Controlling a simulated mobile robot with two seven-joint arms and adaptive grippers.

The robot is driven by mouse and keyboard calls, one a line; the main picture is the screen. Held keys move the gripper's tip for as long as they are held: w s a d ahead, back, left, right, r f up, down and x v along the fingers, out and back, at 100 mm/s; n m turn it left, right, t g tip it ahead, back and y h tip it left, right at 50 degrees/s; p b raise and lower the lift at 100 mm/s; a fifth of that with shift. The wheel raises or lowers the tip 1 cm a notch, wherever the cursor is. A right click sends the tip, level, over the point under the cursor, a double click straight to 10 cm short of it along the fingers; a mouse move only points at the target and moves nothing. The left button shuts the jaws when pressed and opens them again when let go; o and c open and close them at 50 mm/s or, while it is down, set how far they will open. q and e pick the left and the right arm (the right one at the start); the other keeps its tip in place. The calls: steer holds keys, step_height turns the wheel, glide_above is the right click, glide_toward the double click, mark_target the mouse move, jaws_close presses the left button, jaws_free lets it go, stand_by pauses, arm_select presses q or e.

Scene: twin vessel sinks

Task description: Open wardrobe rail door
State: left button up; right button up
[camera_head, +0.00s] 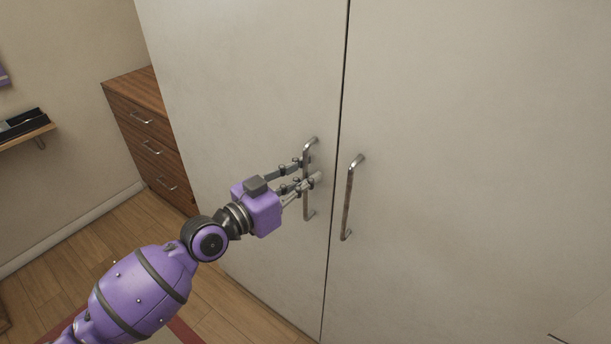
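The wardrobe has two tall pale doors, the left door (240,90) and the right door (470,150), both shut with a thin dark seam between them. The left door has a vertical metal bar handle (307,208). The right door has a similar handle (348,200). My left gripper (309,171) is at the left door's handle, with its fingers apart, one on each side of the bar near its middle. I cannot tell whether the fingers touch the bar. My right gripper is not in view.
A brown wooden drawer unit (148,135) with metal handles stands left of the wardrobe. A small wall shelf (25,134) with a dark item is at the far left. The wooden floor (80,250) is clear between the wall and my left arm.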

arm_select(q)
steer(key=shift+w, duration=0.1)
jaws_close()
steer(key=shift+f, duration=0.1)
stand_by(0.3)
